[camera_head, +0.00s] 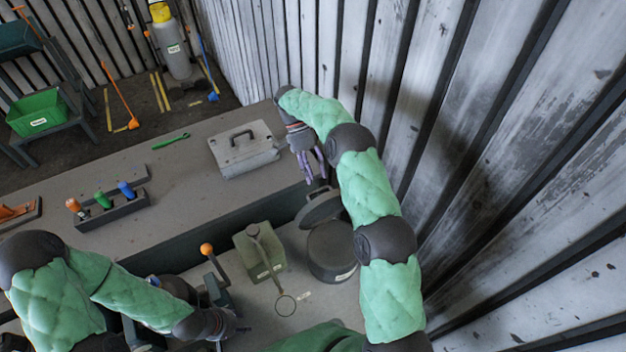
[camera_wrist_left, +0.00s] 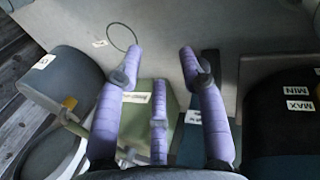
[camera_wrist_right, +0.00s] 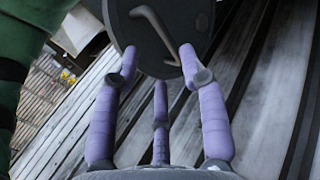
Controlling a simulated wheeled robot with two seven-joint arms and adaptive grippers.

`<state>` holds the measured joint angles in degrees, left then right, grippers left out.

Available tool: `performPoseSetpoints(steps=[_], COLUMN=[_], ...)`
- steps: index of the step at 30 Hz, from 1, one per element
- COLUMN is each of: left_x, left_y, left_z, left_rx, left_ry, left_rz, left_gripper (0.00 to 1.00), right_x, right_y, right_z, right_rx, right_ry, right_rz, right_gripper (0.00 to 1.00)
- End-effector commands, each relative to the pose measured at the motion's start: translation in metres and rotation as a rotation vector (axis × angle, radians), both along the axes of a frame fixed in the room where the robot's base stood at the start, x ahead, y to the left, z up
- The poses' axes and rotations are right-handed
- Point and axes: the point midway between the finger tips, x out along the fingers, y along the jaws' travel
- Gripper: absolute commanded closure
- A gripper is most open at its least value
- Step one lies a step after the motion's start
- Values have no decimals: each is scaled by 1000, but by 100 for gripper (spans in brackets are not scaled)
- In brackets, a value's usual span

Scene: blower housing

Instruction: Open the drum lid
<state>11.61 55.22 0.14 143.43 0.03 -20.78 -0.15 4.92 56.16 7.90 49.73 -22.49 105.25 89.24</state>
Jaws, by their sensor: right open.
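The drum (camera_head: 332,252) is a dark grey cylinder on the lower bench. Its round lid (camera_head: 319,207) stands tilted up at the drum's far edge, clear of most of the top. The drum (camera_wrist_left: 62,78) and lid (camera_wrist_left: 52,155) also show in the left wrist view. My right gripper (camera_head: 314,166) is open just beyond the lid. In the right wrist view the lid (camera_wrist_right: 190,20) with its bent handle (camera_wrist_right: 155,30) lies ahead of the fingertips; I cannot tell whether they touch. My left gripper (camera_wrist_left: 158,52) is open and apart from the drum, low in the head view.
A green can (camera_head: 258,252) with a spout stands left of the drum, with a wire ring (camera_head: 285,305) nearby. An orange-knobbed lever (camera_head: 207,249) is further left. The corrugated wall is close at right.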

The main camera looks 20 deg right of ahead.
Motion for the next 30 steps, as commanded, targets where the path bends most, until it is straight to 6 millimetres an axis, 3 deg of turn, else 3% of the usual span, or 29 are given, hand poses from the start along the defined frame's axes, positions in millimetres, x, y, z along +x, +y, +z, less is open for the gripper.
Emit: performPoseSetpoints(steps=[3,9,30], left_x=[0,0,0], left_y=[0,0,0], left_z=[0,0,0], left_rx=[0,0,0], left_ry=[0,0,0], left_rz=[0,0,0], left_gripper=[60,60,60], right_x=[0,-1,-1], right_y=[0,0,0], right_z=[20,40,44], right_rx=[0,-1,-1], right_ry=[-1,1,1], right_rz=[0,1,1], right_gripper=[57,57,57])
